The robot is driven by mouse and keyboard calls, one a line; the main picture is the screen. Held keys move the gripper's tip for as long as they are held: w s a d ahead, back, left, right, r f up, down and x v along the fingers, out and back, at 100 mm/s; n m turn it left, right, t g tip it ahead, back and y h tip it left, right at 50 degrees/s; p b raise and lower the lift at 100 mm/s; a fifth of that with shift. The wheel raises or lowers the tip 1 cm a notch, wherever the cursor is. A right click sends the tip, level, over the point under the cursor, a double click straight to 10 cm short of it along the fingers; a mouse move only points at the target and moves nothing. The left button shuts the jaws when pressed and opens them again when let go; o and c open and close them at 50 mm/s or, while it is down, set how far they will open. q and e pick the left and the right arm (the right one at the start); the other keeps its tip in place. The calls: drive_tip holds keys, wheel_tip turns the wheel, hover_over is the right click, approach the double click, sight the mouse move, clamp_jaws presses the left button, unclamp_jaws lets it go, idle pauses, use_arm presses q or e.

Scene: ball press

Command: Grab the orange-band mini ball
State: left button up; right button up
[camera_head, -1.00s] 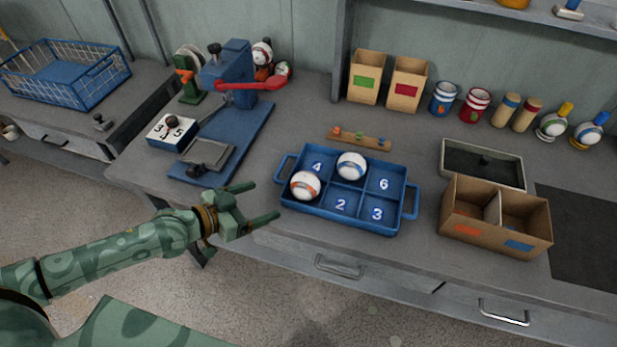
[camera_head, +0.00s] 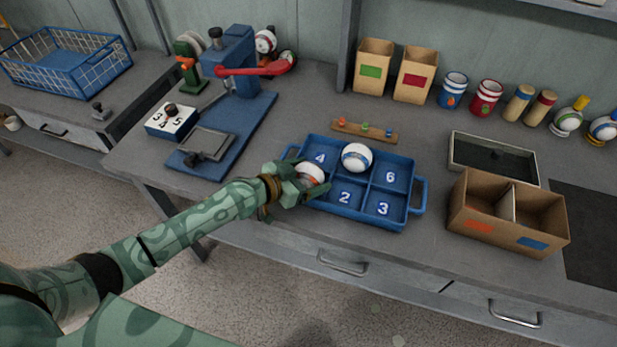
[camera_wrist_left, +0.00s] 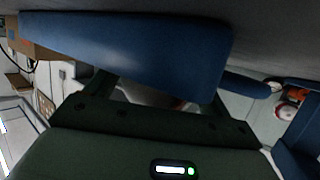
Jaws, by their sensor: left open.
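The orange-band mini ball (camera_head: 311,173) is white with an orange stripe and sits in the front left compartment of the blue tray (camera_head: 403,226). My left gripper (camera_head: 309,180) is open at this ball, its fingers reaching over the tray's left front corner and partly covering the ball. I cannot tell whether they touch it. In the left wrist view the tray wall (camera_wrist_left: 130,48) hides most of the space between the fingers; a strip of the pale ball (camera_wrist_left: 150,96) shows below it. A blue-band ball (camera_head: 356,157) sits in the back middle compartment. My right gripper is not in view.
The tray's other compartments, marked 4, 6, 2 and 3, are empty. A blue press (camera_head: 233,65) with a red lever stands to the left. A divided cardboard box (camera_head: 507,216) stands to the right. A wooden strip with coloured pegs (camera_head: 364,131) lies behind the tray.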

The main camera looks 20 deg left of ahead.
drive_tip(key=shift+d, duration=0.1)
use_arm(q)
drive_tip(key=c, duration=0.7)
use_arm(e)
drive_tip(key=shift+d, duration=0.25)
use_arm(q)
drive_tip(key=shift+r, duration=0.1)
